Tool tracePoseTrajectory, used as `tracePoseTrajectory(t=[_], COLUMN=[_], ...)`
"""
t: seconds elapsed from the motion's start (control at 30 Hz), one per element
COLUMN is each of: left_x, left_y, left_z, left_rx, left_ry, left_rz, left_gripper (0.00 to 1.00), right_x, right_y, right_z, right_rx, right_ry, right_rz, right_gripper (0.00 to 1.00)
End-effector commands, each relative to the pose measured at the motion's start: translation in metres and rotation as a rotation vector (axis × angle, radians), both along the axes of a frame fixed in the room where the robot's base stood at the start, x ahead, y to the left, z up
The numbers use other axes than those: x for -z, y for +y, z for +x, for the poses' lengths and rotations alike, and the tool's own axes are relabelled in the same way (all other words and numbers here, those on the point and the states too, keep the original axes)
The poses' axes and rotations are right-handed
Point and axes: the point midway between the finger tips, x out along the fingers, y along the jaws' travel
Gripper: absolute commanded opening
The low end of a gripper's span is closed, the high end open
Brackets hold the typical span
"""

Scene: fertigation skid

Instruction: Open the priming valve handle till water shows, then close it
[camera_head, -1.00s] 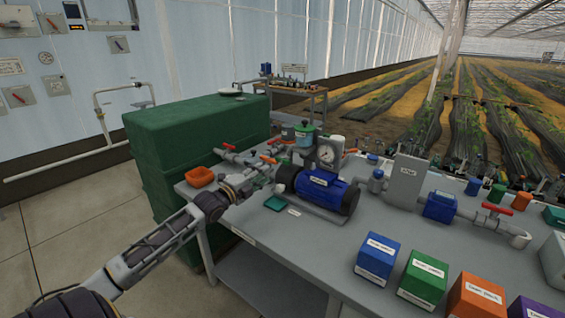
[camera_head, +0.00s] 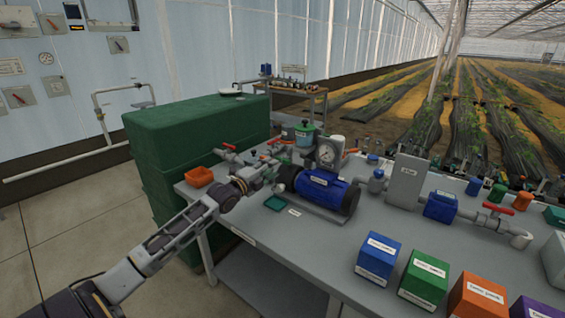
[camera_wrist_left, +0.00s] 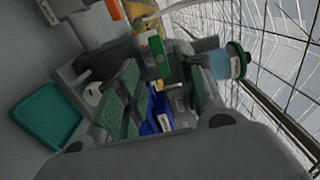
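My left gripper (camera_head: 266,168) is over the left end of the pump bench, beside the pipework in front of the blue pump (camera_head: 325,190). In the left wrist view its two green-padded fingers (camera_wrist_left: 165,92) stand apart, with the pump's blue body (camera_wrist_left: 158,112) visible beyond the gap. I see nothing clearly held. A pot with a green lid (camera_head: 304,138) stands behind the pump; it also shows in the left wrist view (camera_wrist_left: 228,64). A red valve handle (camera_head: 229,146) is on the pipe at the left. I cannot tell which handle is the priming valve's. My right gripper is out of view.
A dark green tank (camera_head: 175,150) stands left of the grey bench (camera_head: 290,255). An orange tray (camera_head: 199,177) and a teal tray (camera_head: 276,203) lie near my arm. Several coloured boxes stand at the front right.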

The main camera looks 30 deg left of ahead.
Motion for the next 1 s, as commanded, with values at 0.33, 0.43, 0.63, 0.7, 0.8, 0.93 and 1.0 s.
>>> tracePoseTrajectory(t=[0.33, 0.43, 0.63, 0.7, 0.8, 0.93, 1.0], left_x=[0.000, 0.000, 0.000, 0.000, 0.000, 0.000, 0.000], left_y=[-0.001, -0.001, -0.002, -0.002, -0.003, -0.004, -0.004], left_z=[0.019, 0.024, 0.035, 0.039, 0.044, 0.052, 0.055], left_rx=[0.000, 0.000, -0.001, -0.001, 0.000, 0.000, 0.000], left_ry=[-0.001, -0.002, -0.001, -0.001, -0.002, -0.001, -0.001], left_rz=[-0.001, 0.000, -0.001, -0.001, -0.002, 0.000, 0.000], left_gripper=[0.38, 0.38, 0.38, 0.38, 0.38, 0.38, 0.38], right_x=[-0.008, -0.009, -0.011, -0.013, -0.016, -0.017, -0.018], right_y=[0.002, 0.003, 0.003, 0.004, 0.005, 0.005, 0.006], right_z=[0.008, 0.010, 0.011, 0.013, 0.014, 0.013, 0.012], right_rx=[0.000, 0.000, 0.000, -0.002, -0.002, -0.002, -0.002], right_ry=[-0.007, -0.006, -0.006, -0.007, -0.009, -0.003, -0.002], right_rz=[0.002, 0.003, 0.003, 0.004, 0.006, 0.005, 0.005], right_gripper=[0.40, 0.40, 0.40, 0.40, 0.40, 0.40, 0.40])
